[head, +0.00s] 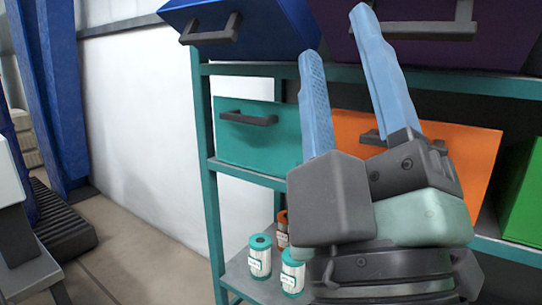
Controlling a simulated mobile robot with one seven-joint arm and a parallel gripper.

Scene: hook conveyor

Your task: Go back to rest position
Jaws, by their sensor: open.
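My gripper (338,60) is in the right half of the head view, raised with its two light-blue fingers pointing up. The fingers are spread apart with nothing between them. It stands in front of a teal shelf rack (213,190). The gripper body hides part of the orange drawer box (474,150) and part of the lower shelf. Whether the fingers touch any box cannot be told from this view.
The rack holds a blue box (270,25), a purple box (495,50), a teal box (245,150) and a green box (523,195). Teal-capped canisters (260,258) (292,275) and an orange-capped one (282,228) stand low.

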